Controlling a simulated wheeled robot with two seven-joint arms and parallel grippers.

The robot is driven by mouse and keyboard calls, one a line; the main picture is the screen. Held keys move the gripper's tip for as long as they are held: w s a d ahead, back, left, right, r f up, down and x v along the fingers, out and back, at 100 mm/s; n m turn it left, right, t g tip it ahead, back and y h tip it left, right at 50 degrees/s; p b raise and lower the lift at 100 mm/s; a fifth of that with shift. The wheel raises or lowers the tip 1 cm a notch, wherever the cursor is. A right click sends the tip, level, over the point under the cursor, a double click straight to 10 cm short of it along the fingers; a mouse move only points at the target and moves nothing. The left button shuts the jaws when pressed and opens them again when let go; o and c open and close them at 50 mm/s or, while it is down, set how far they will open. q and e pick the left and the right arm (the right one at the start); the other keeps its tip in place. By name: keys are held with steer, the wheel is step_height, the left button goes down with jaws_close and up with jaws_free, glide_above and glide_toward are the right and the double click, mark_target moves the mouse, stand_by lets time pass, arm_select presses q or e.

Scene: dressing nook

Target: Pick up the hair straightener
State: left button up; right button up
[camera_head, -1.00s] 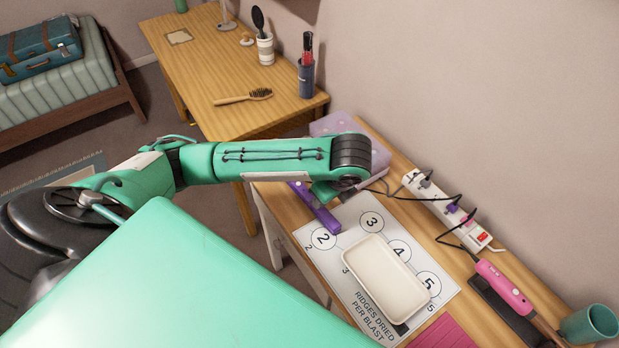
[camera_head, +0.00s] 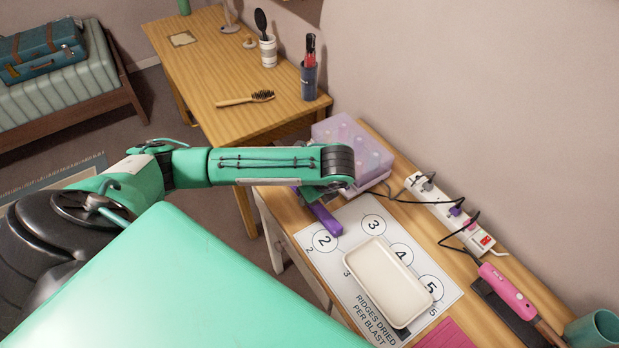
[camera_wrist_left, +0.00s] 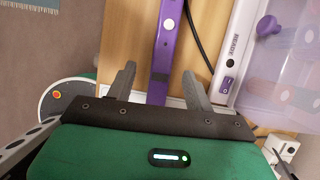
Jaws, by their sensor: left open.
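A slim purple styling tool, which looks like the hair straightener (camera_head: 326,218), lies at the near left of the dresser top, its far part hidden under my left arm in the head view. In the left wrist view the purple tool (camera_wrist_left: 168,40) runs lengthwise between the two fingers of my left gripper (camera_wrist_left: 160,78). The fingers are open, one on each side of it, with gaps showing. In the head view the gripper is mostly hidden by the wrist. My right gripper is in neither view.
A translucent lilac box (camera_head: 352,143) stands just beyond my wrist. A white tray (camera_head: 388,282) sits on a numbered mat (camera_head: 345,222). A white power strip (camera_head: 450,215) with black cables, a pink styling tool (camera_head: 506,292) and a teal cup (camera_head: 594,328) lie right.

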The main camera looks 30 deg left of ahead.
arm_select(q)
steer(key=x, duration=0.4)
steer(key=shift+w+a+f+p, duration=0.2)
steer(key=shift+f+p, duration=0.05)
steer(key=shift+p, duration=0.05)
jaws_close()
steer(key=shift+r, duration=0.1)
